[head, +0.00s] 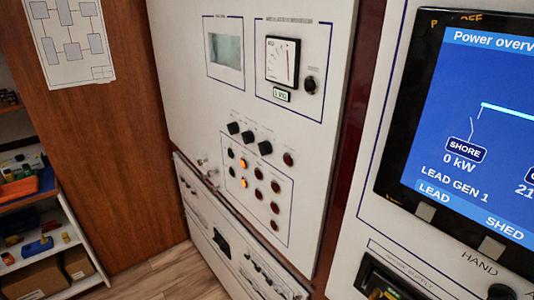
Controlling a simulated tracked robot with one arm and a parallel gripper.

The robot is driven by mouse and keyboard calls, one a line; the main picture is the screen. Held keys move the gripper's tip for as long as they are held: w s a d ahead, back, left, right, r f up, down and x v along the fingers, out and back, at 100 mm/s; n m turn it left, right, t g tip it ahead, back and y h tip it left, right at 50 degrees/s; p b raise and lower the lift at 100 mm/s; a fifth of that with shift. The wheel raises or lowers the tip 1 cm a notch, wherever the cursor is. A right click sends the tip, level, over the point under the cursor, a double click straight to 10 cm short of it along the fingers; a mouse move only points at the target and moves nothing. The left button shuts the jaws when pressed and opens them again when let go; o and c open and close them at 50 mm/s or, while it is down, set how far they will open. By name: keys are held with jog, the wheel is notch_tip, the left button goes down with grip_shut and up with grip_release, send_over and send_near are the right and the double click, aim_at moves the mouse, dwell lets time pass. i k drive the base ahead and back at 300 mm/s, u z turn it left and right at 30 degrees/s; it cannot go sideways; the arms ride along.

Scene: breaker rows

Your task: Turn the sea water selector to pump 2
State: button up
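No label reading sea water or pump 2 can be read, so I cannot tell which knob is the selector. Several dark round knobs sit in a row on the white middle panel, among them a black knob (248,137). Another black knob (310,85) is right of the dial gauge (282,62). At the bottom right edge a black knob (500,292) is partly cut off, below the word HAND. My gripper is not in view.
A screen (480,120) showing a power overview fills the right side. Below the knob row are lit orange and dark round lamps or buttons (259,173). A wooden panel (130,120) and a shelf (45,240) with boxes stand left. Wooden floor (165,275) shows below.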

aim_at(265, 148)
jog(key=z, duration=0.05)
jog(key=i, duration=1)
jog(key=u, duration=0.05)
